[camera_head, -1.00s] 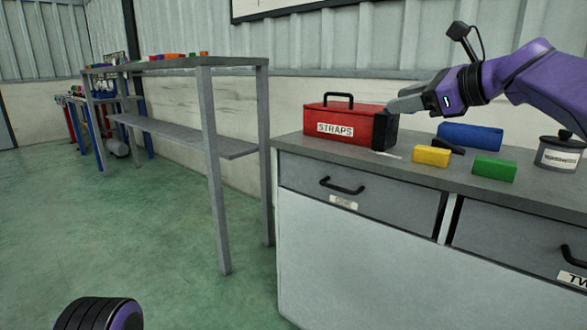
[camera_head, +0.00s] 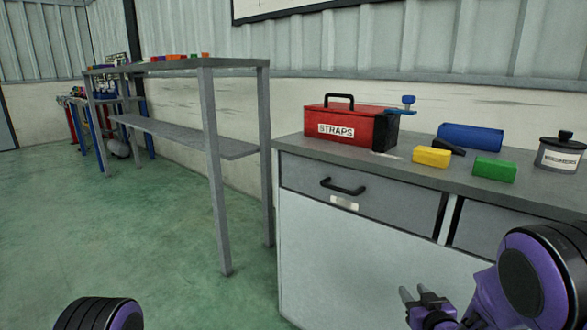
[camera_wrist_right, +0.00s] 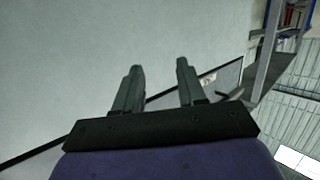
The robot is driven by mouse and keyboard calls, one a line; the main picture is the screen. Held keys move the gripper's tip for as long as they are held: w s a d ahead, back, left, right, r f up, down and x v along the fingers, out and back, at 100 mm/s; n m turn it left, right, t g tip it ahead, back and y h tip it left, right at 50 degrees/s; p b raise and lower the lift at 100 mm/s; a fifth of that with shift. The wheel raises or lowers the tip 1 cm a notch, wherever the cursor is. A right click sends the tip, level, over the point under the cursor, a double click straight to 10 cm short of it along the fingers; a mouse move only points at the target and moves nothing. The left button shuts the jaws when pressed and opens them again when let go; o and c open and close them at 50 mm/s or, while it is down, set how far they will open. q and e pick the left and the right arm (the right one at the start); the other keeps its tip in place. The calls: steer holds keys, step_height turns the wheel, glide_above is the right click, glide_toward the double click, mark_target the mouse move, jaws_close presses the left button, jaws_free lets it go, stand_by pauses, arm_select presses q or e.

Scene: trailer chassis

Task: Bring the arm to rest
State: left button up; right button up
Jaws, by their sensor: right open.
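My right gripper (camera_head: 414,294) is low at the lower right of the head view, in front of the workbench cabinet and below the drawers. In the right wrist view its two fingers (camera_wrist_right: 160,80) stand apart with nothing between them. The purple right arm is folded at the lower right corner. A purple and black part of my own body shows at the bottom left of the head view. My left gripper is not in view.
The grey workbench (camera_head: 470,180) carries a red STRAPS box (camera_head: 370,128), a blue clamp-like item (camera_head: 402,105) at its right end, a blue block (camera_head: 470,137), a yellow block (camera_head: 432,157), a green block (camera_head: 494,169) and a labelled tin (camera_head: 560,153). Shelving (camera_head: 205,66) stands left; floor there is clear.

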steer(key=s+d+f+m+g+h, duration=0.25)
steer(key=s+f+m+g, duration=0.4)
steer(key=s+f, duration=1.05)
steer(key=s+a+f+m+g, duration=0.1)
steer(key=s+f+g, duration=0.25)
steer(key=s, duration=0.75)
steer(key=s+a+f+g, duration=0.15)
steer(key=s+f, duration=0.35)
steer(key=s, duration=0.6)
step_height(320, 180, up, 20)
steer(key=p, duration=2)
steer(key=shift+d+f+h, duration=0.15)
steer(key=shift+h, duration=0.3)
steer(key=shift+g, duration=0.25)
